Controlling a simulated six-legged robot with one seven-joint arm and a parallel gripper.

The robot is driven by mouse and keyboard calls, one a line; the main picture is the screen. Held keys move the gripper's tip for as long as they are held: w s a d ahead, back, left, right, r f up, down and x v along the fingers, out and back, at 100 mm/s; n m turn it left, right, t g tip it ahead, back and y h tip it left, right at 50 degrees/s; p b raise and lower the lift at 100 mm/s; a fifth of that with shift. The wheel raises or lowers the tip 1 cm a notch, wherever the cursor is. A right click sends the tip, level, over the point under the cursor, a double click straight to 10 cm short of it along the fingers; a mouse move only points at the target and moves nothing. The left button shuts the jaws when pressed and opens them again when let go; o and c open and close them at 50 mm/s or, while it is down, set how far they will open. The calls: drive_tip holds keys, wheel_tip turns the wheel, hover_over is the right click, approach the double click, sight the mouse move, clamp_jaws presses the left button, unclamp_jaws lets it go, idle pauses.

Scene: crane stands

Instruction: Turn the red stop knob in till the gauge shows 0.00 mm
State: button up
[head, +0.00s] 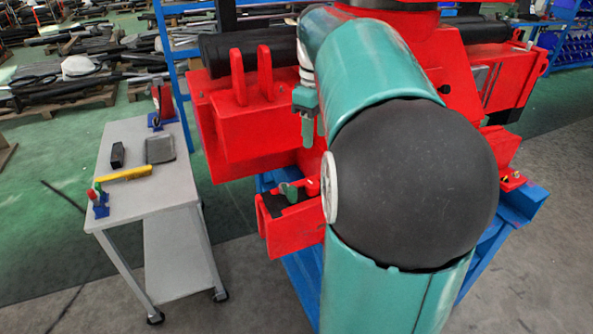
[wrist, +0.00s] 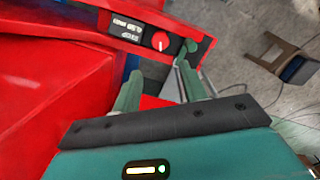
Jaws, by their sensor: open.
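The red stop knob (wrist: 160,41) shows in the wrist view as a small round red knob with a white mark, on a dark panel of a red housing. Beside it is the gauge (wrist: 127,27), whose small, upside-down digits seem to read 0.50 mm. My gripper (wrist: 160,70) has its two green fingers spread with nothing between them. The knob lies beyond the fingertips, apart from them. In the head view my gripper (head: 307,143) points down above the red housing (head: 290,232); the gauge cannot be read there.
A green knob (wrist: 190,46) stands next to the red knob, close to the right finger. A grey trolley (head: 150,205) with a yellow-handled tool (head: 124,174) and small items stands at the left. Blue beams (head: 530,202) support the red machine. A stool-like object (wrist: 278,60) stands on the floor.

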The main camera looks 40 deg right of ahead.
sight(312, 183)
wheel_tip(312, 183, down, 14)
drive_tip(key=shift+r, duration=0.15)
idle(0.3)
drive_tip(key=c, duration=0.7)
